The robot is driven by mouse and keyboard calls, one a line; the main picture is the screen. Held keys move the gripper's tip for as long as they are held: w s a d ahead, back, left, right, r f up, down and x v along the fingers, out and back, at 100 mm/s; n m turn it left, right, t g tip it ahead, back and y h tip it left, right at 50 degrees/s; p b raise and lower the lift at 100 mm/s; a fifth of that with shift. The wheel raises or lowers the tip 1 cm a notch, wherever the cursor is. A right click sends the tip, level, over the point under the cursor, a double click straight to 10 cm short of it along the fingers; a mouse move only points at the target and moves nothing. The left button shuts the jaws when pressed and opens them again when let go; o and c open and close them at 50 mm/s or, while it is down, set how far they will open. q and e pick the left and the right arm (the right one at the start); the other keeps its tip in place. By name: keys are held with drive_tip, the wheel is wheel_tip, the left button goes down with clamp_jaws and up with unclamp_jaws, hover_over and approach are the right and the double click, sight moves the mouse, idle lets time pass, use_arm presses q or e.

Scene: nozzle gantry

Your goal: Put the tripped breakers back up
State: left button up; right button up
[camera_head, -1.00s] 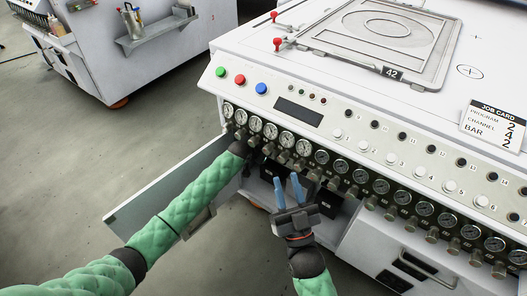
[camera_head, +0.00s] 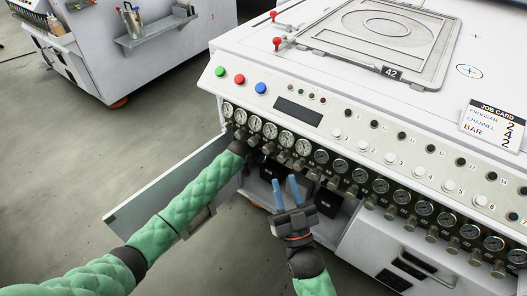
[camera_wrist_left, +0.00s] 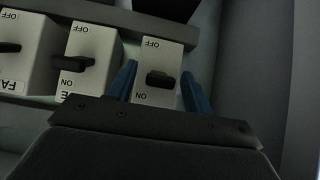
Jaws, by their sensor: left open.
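Breakers show in the left wrist view as white blocks with black levers and OFF and ON prints: a right breaker (camera_wrist_left: 155,97), a middle breaker (camera_wrist_left: 80,45) and a left breaker (camera_wrist_left: 25,70), cut by the frame edge. The middle and right levers are between their two prints, nearer ON. My left gripper (camera_wrist_left: 158,70) is open, its blue fingers on either side of the right breaker's lever; contact cannot be told. In the head view it is hidden inside the cabinet under the gauges. My right gripper (camera_head: 284,180) is open and empty in front of the cabinet opening.
The open cabinet door (camera_head: 150,190) stands out to the left, beside my left arm. A row of gauges (camera_head: 338,166) and knobs overhangs the opening. A black box (camera_head: 327,202) is inside the cabinet. The floor at the left is clear.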

use_arm(q)
drive_tip(key=shift+s, duration=0.1)
drive_tip(key=shift+s+a+r, duration=0.1)
drive_tip(key=shift+a+r, duration=0.05)
drive_tip(key=shift+r, duration=0.05)
drive_tip(key=p+v, duration=0.1)
drive_tip(key=v, duration=0.6)
use_arm(e)
wheel_tip(320, 180, down, 16)
drive_tip(key=a+g+h, duration=0.1)
drive_tip(key=g, duration=0.4)
drive_tip(key=shift+w+g, duration=0.4)
drive_tip(key=shift+w, duration=0.05)
drive_tip(key=shift+a, duration=0.1)
